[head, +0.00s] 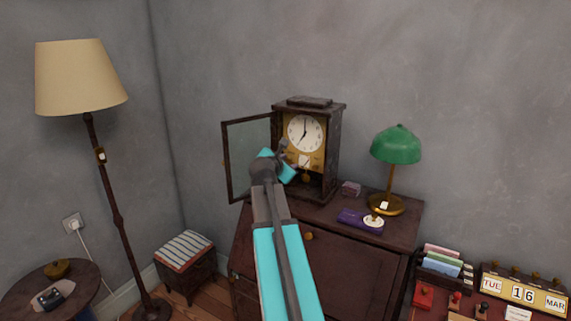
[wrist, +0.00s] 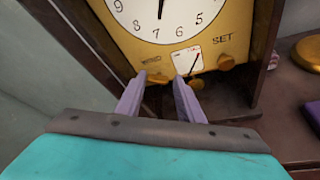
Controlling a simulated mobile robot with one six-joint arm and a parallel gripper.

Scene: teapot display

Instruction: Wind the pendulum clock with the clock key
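The pendulum clock (head: 292,116) stands upright on the dark cabinet, its glass door (head: 249,158) swung open to the left. In the wrist view its dial (wrist: 165,18) shows above a brass panel (wrist: 110,47) marked WIND and SET. A small white gauge (wrist: 187,61) with a pointer sits between the marks. My gripper (wrist: 159,82) is in front of the panel, its fingers apart. A small brass piece (wrist: 157,78) shows between the fingertips under WIND; I cannot tell if it is the clock key.
The cabinet top (head: 404,211) also holds a green lamp (head: 397,145), a purple box (head: 358,220) and a small reddish box (head: 351,188), all right of the clock. A floor lamp (head: 82,78) and striped stool (head: 184,250) stand at left. A calendar (head: 522,293) is at right.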

